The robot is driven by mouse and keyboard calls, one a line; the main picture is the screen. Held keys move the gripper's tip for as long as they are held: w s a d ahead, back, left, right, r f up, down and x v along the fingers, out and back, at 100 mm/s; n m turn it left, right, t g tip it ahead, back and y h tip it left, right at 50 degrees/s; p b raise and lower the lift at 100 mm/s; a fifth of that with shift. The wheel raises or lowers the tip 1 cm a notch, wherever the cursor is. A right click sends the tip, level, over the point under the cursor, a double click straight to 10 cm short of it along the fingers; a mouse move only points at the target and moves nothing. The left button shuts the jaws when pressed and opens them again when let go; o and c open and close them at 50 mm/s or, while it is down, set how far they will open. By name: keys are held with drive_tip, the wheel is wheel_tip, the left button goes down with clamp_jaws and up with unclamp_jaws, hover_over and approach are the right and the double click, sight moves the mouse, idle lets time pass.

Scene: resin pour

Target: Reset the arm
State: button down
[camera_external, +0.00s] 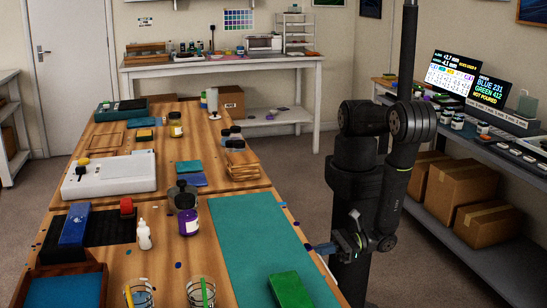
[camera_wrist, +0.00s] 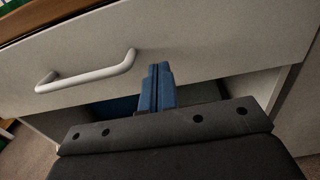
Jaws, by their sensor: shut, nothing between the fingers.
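My gripper (camera_wrist: 157,88) is shut and empty in the wrist view, its blue fingertips together in front of a grey drawer front. In the external view my gripper (camera_external: 325,248) is low beside the right edge of the wooden table (camera_external: 182,247), near the teal mat. A drawer (camera_wrist: 210,45) with a pale bar handle (camera_wrist: 87,72) fills the upper wrist view. The fingers are to the right of the handle and not around it. I cannot tell whether the fingertips touch the drawer. A dark gap shows below the drawer front.
A teal mat (camera_external: 258,240) with a green block (camera_external: 290,291) lies at the table's near right. Cups with sticks, bottles and a white scale (camera_external: 110,176) stand further left. A grey shelf with boxes (camera_external: 460,187) is at the right. Open floor lies between table and shelf.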

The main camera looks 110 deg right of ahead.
drive_tip(key=shift+w, duration=1.65)
